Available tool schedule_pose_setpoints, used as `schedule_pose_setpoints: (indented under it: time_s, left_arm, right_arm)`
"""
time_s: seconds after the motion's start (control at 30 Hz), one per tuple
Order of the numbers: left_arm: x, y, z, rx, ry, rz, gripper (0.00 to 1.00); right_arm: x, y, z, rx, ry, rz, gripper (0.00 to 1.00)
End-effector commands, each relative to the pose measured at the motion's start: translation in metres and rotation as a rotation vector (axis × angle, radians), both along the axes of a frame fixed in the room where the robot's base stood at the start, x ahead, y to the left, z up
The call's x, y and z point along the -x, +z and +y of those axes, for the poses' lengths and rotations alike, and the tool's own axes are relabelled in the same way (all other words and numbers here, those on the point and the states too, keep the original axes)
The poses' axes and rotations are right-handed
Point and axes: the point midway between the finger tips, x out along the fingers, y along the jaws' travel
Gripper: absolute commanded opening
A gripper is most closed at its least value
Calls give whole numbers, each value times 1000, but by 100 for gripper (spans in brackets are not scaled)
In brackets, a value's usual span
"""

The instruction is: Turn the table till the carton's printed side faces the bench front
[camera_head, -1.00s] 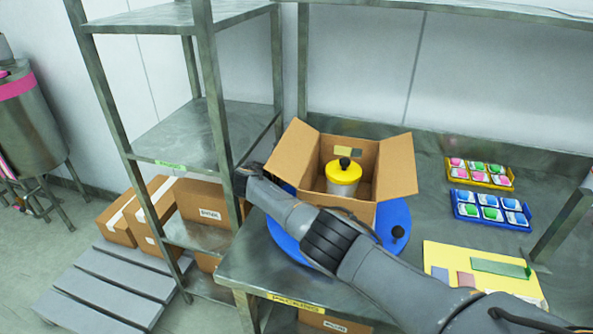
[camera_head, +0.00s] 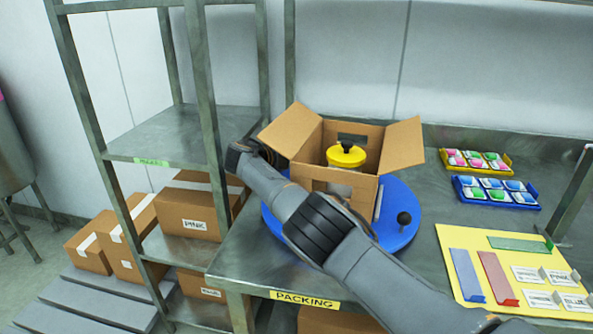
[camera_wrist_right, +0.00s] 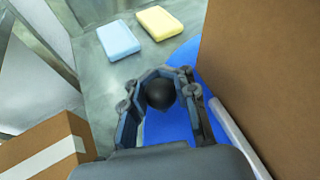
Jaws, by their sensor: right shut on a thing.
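The open brown carton (camera_head: 398,147) stands on the blue turntable (camera_head: 402,190), with a yellow-lidded container (camera_head: 346,155) inside. The arm covers much of its front, and I cannot make out a printed side. The carton's plain brown wall fills the right of the wrist view (camera_wrist_right: 270,70). My right gripper (camera_wrist_right: 166,76) is shut on a black knob (camera_wrist_right: 160,95) over the blue disc (camera_wrist_right: 170,125); my own arm hides this grip in the head view. Another black knob (camera_head: 404,218) stands free at the disc's right. My left gripper is not in view.
Trays of coloured packs (camera_head: 495,193) and a yellow mat (camera_head: 455,240) with strips and cards lie right of the turntable. A metal shelf (camera_head: 170,135) with closed cartons (camera_head: 190,212) stands left. Blue (camera_wrist_right: 118,40) and yellow (camera_wrist_right: 160,22) blocks lie beyond the gripper.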

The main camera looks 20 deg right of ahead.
Motion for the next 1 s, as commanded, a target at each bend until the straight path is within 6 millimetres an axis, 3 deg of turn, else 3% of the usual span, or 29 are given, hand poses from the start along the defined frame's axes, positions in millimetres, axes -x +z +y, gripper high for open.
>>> schedule_pose_setpoints:
  time_s: [0.6, 0.63, 0.77, 1.0]
  left_arm:
    - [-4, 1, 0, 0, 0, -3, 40]
    - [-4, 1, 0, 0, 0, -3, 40]
    - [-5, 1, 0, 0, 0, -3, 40]
    - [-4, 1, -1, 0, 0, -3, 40]
  right_arm:
    - [-1, 5, -1, 1, -5, -5, 0]
    - [-1, 5, -2, 1, -5, -5, 22]
    - [0, 4, -2, 1, -5, -4, 48]
    - [0, 2, -1, -1, -4, -1, 52]
